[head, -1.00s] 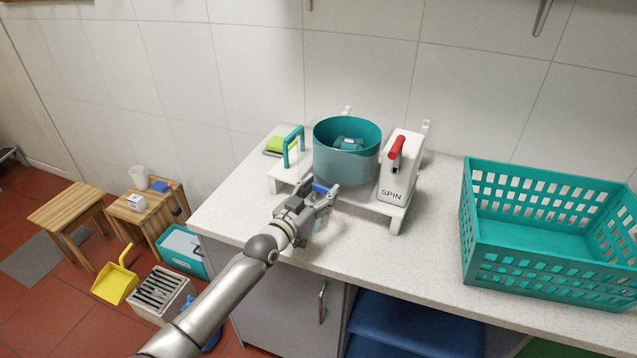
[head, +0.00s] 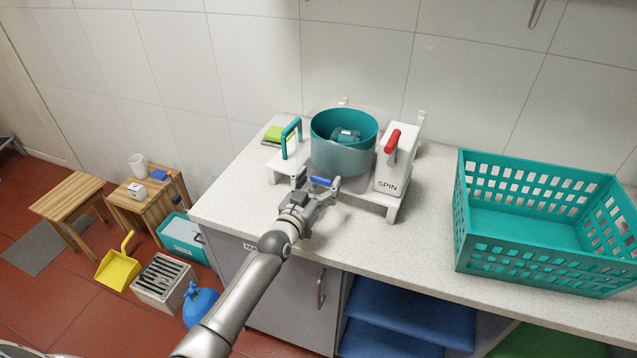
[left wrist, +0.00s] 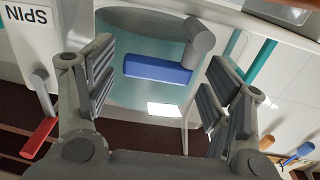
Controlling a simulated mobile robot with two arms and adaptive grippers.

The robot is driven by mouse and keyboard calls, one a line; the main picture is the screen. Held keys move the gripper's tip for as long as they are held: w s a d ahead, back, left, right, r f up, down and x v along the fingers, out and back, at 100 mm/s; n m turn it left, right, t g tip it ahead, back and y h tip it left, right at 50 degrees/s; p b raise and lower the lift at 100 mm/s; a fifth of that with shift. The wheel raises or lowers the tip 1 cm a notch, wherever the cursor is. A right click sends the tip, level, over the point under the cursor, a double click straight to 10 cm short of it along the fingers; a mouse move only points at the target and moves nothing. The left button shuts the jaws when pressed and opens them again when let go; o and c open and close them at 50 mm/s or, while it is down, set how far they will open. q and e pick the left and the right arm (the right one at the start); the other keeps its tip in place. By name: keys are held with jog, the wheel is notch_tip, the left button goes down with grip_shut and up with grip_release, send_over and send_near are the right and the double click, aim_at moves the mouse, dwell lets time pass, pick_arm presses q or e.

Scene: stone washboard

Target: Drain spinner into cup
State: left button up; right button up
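The spinner is a teal drum (head: 343,145) in a clear tub on a white stand, with a white box marked SPIN beside it. A blue lever (head: 321,181) sits low on the tub's front; it also shows in the left wrist view (left wrist: 157,69). My left gripper (head: 318,187) is at the lever. In the left wrist view its fingers (left wrist: 162,85) are spread, with the lever between them and gaps on both sides. A white cup (head: 137,165) stands on a small wooden stool at the left. My right gripper is not in view.
A red handle (head: 392,140) is on the SPIN box and a teal handle (head: 291,136) stands left of the drum. A teal basket (head: 535,265) fills the counter's right.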

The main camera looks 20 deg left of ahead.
pick_arm(q)
jog(key=shift+s+f, duration=0.15)
jog(key=shift+s, duration=0.4)
jog(key=s+a, duration=0.1)
jog(key=s, duration=1)
jog(key=shift+a, duration=0.2)
